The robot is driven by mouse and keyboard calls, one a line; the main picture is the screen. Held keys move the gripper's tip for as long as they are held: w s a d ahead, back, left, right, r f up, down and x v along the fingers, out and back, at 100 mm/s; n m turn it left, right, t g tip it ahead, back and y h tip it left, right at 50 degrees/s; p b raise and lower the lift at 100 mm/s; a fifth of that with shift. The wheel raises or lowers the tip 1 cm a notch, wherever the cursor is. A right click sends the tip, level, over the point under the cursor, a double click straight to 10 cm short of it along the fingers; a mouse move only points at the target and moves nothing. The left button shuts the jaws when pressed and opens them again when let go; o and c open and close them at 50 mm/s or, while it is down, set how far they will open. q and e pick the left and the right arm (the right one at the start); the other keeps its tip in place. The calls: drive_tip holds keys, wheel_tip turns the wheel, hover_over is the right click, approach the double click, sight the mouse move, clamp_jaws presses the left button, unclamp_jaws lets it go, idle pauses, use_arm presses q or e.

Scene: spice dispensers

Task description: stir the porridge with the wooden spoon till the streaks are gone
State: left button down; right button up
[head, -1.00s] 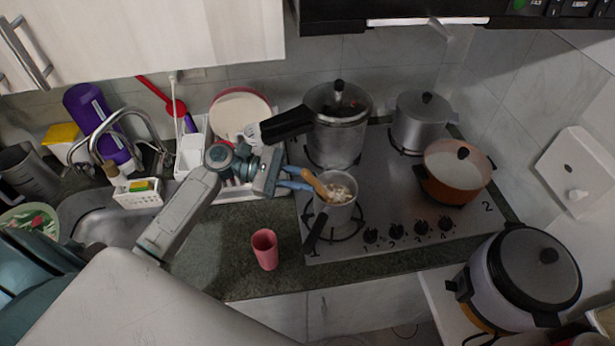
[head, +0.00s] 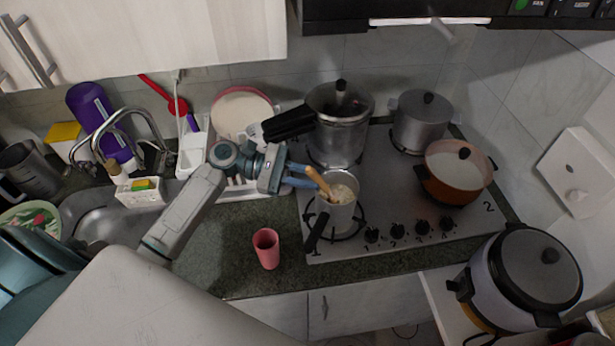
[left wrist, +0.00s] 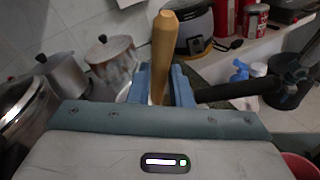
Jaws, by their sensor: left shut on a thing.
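The wooden spoon (head: 319,182) leans into the small saucepan (head: 338,219) on the front left burner, its lower end in the porridge (head: 342,194). The porridge looks pale cream; any streaks are too small to tell. My left gripper (head: 304,177) is shut on the spoon's handle, just above and left of the pan's rim. In the left wrist view the spoon (left wrist: 164,60) stands upright between the blue fingers of my gripper (left wrist: 160,85). The pan's black handle (head: 316,232) points to the front left.
A large pressure cooker (head: 338,130) stands close behind the saucepan. A grey pot (head: 420,124) and an orange pot (head: 455,177) stand farther right on the stove. A pink cup (head: 266,249) stands on the counter in front.

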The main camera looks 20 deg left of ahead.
use_arm(q)
drive_tip(key=s+a+r, duration=0.2)
drive_tip(key=s+r, duration=0.2)
drive_tip(key=r, duration=0.6)
drive_tip(key=shift+s+r, duration=0.2)
drive_tip(key=shift+s, duration=0.1)
idle(0.4)
drive_tip(key=shift+r, duration=2.5)
drive_tip(key=shift+f, duration=0.1)
